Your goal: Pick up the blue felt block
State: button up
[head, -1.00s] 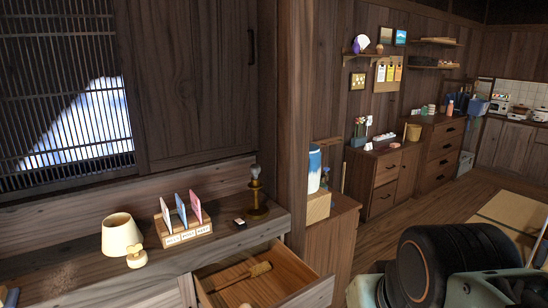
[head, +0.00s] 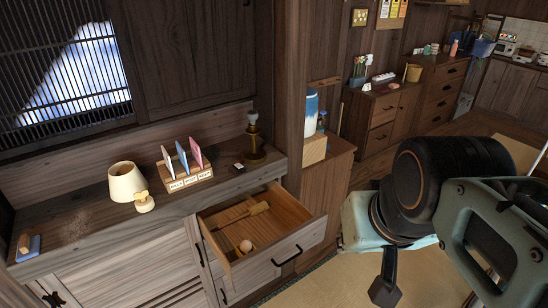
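A small blue block (head: 33,250) lies at the far left end of the wooden counter, near its front edge. A brown wooden piece sits on or against it, and I cannot tell if the two are joined. Its felt texture is too small to make out. My arm fills the right side of the head view, far from the block. A dark pad-like part (head: 385,291) at the bottom seems to belong to my gripper. Its fingers do not show clearly, so I cannot tell whether it is open or shut. Nothing held is visible.
A cream lamp (head: 127,183), a card rack (head: 188,182) and a brass candlestick (head: 253,140) stand on the counter (head: 95,225). Tatami floor lies in front.

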aim_at(29, 248)
jog(key=u, duration=2.05)
jog(key=i+z, duration=0.15)
jog(key=z, duration=0.2)
jog(key=i+j+z, duration=0.15)
jog(key=z, duration=0.2)
jog(key=i+j+z, duration=0.1)
jog(key=z, duration=0.25)
jog(key=i+j+z, duration=0.15)
jog(key=i+j, duration=0.15)
jog(key=i+j+z, duration=0.15)
jog(key=j, duration=0.3)
jog(key=j+z, duration=0.1)
jog(key=j, duration=0.3)
jog(key=i+j+z, duration=0.1)
jog(key=j, duration=0.3)
